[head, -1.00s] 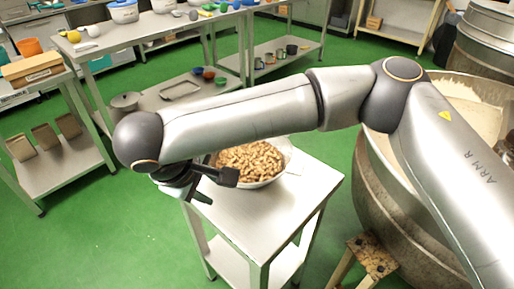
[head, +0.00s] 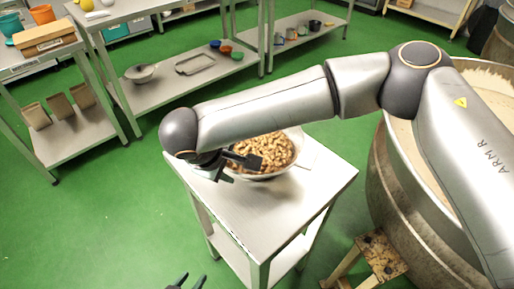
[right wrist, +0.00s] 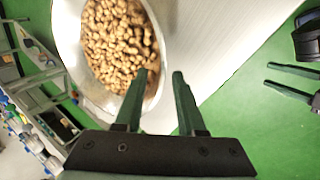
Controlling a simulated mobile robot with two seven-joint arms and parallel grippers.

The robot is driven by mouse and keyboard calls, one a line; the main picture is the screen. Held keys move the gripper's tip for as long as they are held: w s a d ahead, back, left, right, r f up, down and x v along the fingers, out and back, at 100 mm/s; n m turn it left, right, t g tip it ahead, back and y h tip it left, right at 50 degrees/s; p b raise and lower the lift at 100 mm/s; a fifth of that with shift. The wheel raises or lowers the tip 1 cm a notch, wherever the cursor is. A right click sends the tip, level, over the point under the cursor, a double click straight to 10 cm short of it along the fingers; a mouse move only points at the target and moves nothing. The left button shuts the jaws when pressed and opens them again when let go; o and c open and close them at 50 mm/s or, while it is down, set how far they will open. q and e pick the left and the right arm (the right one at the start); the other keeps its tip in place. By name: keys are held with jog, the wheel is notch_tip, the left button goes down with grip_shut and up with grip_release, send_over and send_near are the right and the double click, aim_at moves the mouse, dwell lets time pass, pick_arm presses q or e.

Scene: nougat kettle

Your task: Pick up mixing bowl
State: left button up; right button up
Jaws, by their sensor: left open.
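The mixing bowl (head: 272,176) is pale and full of brown nut-like pieces. It stands upright on a small steel table (head: 250,215), with part of it hidden behind my right arm. My right gripper (head: 237,168) is at the bowl's near left side. In the right wrist view, the right gripper (right wrist: 160,75) is open; its left finger overlaps the edge of the bowl (right wrist: 66,40) and its right finger is over the tabletop. Contact cannot be told. My left gripper (head: 186,283) is open and empty at the bottom edge; it also shows in the right wrist view (right wrist: 267,75).
A large metal kettle (head: 392,185) with pale contents stands at the right. A wooden stool (head: 378,255) is in front of it. Steel shelving (head: 165,105) stands behind. Green floor (head: 90,230) is clear at the left.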

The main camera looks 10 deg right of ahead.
aim_at(244, 177)
jog(key=x, duration=0.5)
jog(key=shift+d, duration=0.25)
jog(key=shift+r, duration=0.1)
jog(key=shift+c, duration=0.3)
grip_shut()
dwell(0.6)
jog(key=shift+w+r, duration=0.1)
